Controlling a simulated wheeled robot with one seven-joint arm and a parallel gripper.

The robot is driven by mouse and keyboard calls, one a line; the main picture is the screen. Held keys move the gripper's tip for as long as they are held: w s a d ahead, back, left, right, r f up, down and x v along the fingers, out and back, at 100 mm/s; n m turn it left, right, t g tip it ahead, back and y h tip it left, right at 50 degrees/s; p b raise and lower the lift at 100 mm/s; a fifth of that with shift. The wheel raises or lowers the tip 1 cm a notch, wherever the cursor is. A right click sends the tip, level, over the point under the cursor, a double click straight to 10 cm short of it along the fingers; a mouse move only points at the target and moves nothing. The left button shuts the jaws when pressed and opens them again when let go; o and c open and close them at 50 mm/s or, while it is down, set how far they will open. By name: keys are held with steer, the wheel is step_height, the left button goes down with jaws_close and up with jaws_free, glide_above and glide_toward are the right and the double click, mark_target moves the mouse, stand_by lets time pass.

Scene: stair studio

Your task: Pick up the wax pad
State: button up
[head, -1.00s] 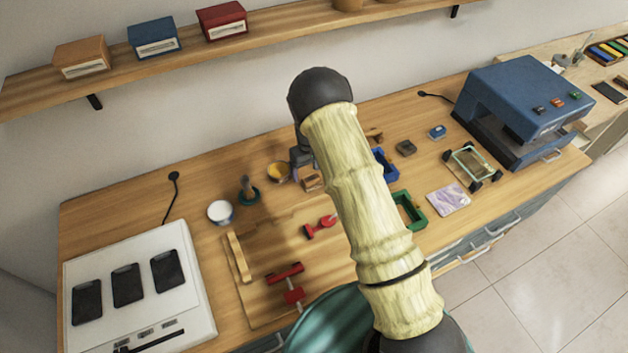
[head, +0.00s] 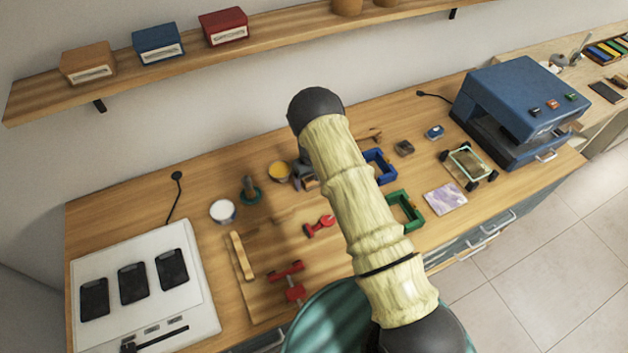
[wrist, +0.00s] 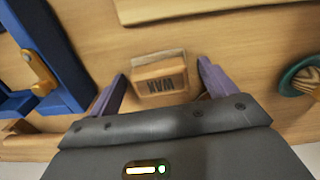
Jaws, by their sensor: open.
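The wax pad (wrist: 160,78) is a small tan block with a pale top and dark lettering reading WAX, upside down in the wrist view. It sits on the wooden bench. My gripper (wrist: 161,88) is open, with one purple finger at each side of the pad in the picture. I see gaps between fingers and pad, and cannot tell how far above the bench the fingertips are. In the head view the pad (head: 311,184) shows as a small brown patch beside my gripper (head: 302,173), partly hidden by my arm.
A blue frame (wrist: 48,60) stands left of the pad in the wrist view, and a green round holder (wrist: 300,75) lies to the right. A wooden board (wrist: 190,8) is above.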

mark_target(311, 177)
steer(key=c, duration=1.1)
steer(key=shift+r, duration=0.1)
step_height(311, 177, up, 10)
steer(key=b, duration=0.3)
steer(key=shift+b, duration=0.35)
steer(key=o, duration=0.5)
steer(key=shift+c, duration=0.2)
steer(key=c, duration=0.3)
